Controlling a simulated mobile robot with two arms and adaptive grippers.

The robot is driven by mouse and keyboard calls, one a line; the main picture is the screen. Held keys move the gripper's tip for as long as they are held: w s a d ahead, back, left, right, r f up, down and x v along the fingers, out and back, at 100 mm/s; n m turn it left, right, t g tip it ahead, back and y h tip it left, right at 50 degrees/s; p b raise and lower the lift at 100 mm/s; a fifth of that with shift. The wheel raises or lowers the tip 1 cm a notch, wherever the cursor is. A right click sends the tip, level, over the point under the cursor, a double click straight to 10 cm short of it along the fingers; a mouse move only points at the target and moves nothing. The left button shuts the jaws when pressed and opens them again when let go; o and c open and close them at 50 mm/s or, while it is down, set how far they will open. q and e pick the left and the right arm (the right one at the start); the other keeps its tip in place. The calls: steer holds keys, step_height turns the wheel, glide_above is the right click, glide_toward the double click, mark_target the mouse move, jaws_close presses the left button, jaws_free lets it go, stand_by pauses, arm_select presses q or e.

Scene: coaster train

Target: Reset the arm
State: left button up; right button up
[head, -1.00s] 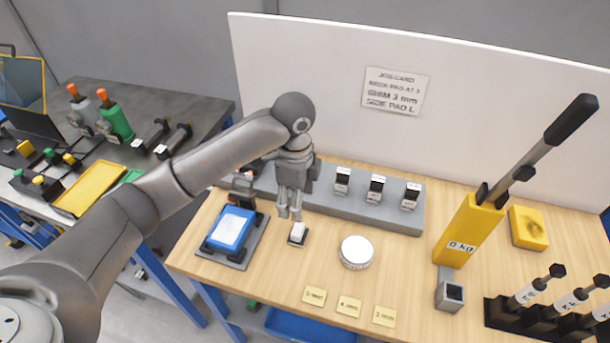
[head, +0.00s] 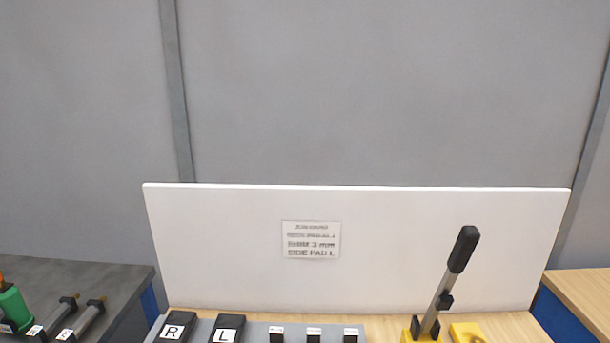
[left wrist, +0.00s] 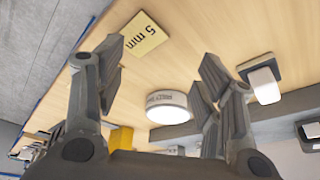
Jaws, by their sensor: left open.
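My left gripper (left wrist: 165,65) shows in the left wrist view with its fingers spread apart over the wooden bench and nothing between the tips. A white round disc (left wrist: 167,107) lies past the fingers, near the middle. A white block (left wrist: 264,83) on a dark pad lies to the right of the right finger. A yellow card (left wrist: 145,37) reading "5 mm" lies near the left fingertip. The head view shows neither arm.
In the head view a white board (head: 420,240) with a job card (head: 311,240) stands behind the bench. Black blocks marked R (head: 172,328) and L (head: 226,330) sit on a grey rack. A yellow lever press (head: 425,328) stands to the right.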

arm_select(q)
steer(key=s+a+f+n+t+y, duration=0.1)
steer(key=s+a+f+n+y, duration=0.2)
steer(key=s+a+n, duration=0.75)
steer(key=s+a+f+m+g+b, duration=0.1)
steer(key=s+f+m+b, duration=0.15)
steer(key=f, duration=2.45)
steer(key=s+a+f+g+b, duration=0.1)
steer(key=s+a+f+b, duration=0.1)
steer(key=s+f, duration=1.5)
steer(key=shift+s+a+f+n, duration=0.4)
steer(key=shift+a+f, duration=0.1)
steer(key=shift+f, duration=0.35)
steer(key=shift+o, duration=0.5)
